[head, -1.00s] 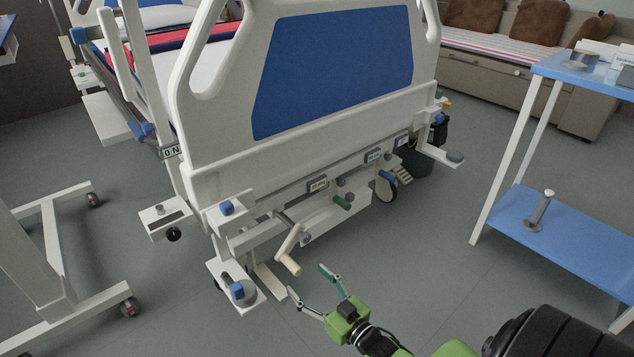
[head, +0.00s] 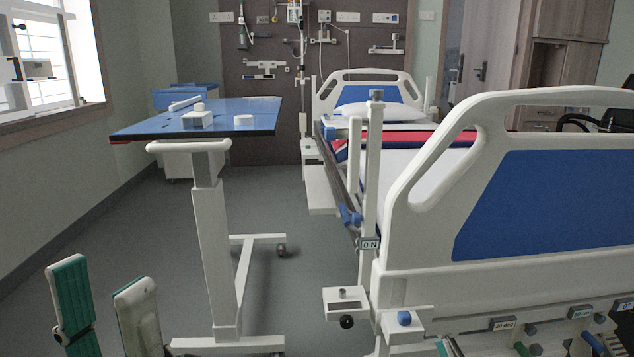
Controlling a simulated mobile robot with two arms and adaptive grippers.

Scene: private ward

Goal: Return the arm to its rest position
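My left gripper (head: 104,288) is at the bottom left of the head view. Its two green-and-white fingers stand upright and apart with nothing between them, so it is open and empty. It is in front of the overbed table, touching nothing that I can see. A small green and dark sliver (head: 445,347) at the bottom edge, by the bed's foot end, may be a fingertip of my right gripper. The rest of that gripper is out of frame and its opening is hidden.
A hospital bed (head: 560,200) with a blue-panelled footboard fills the right. An overbed table (head: 130,130) with a blue top and small white items stands left of it. A window (head: 40,55) is at far left. Grey floor (head: 140,240) is clear left of the table.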

